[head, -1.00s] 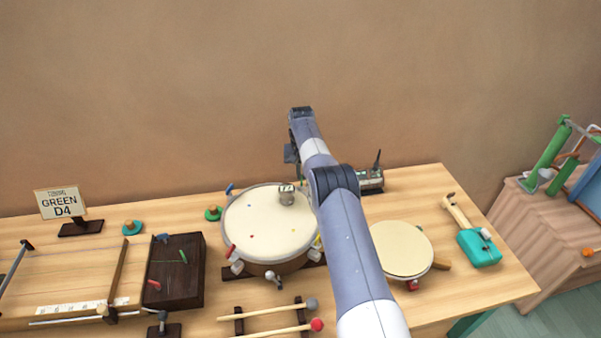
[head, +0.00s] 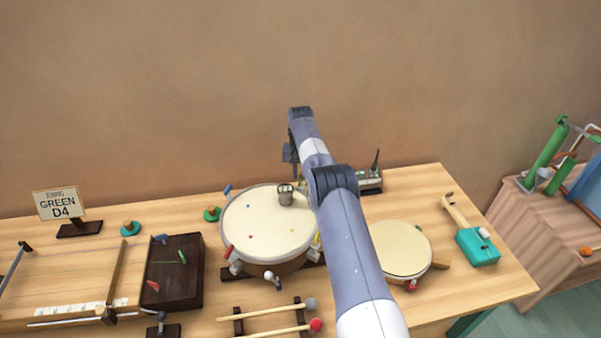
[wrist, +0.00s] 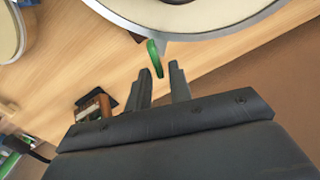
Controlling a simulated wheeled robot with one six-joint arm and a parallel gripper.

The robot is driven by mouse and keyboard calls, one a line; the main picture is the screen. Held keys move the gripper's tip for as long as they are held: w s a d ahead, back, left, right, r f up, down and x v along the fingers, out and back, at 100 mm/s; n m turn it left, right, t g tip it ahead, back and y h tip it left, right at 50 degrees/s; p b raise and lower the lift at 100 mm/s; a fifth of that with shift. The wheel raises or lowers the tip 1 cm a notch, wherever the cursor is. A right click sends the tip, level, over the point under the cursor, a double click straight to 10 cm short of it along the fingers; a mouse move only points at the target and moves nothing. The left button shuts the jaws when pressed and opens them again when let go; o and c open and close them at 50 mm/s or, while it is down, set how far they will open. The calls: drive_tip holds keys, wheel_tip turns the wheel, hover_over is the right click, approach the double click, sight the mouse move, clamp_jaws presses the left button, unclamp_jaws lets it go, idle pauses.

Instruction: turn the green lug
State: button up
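The drum (head: 268,222) has a pale head, a metal rim and small coloured lugs. Its green lug (wrist: 155,57) shows in the wrist view, hanging at the rim. In the head view I cannot make it out, and my arm covers that side of the drum. My gripper (wrist: 161,78) is open, with two dark fingers pointing at the rim. The lug's lower end is at or just beyond the gap between the fingertips; I cannot tell if they touch it. In the head view the gripper's dark end (head: 290,153) shows behind the drum.
A sign (head: 58,204) reads "GREEN D4". Mallets (head: 268,311) lie in front, a round pale drum (head: 400,250) to the right. A dark box (head: 190,285) with coloured pegs is at left. A small device (head: 369,181) stands behind my arm.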

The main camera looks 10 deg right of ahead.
drive_tip(key=shift+o, duration=0.7)
drive_tip(key=shift+r, duration=0.25)
wheel_tip(320, 180, up, 6)
drive_tip(key=shift+f+p, duration=0.1)
drive_tip(key=shift+p, duration=0.55)
drive_tip(key=shift+r+p, duration=0.6)
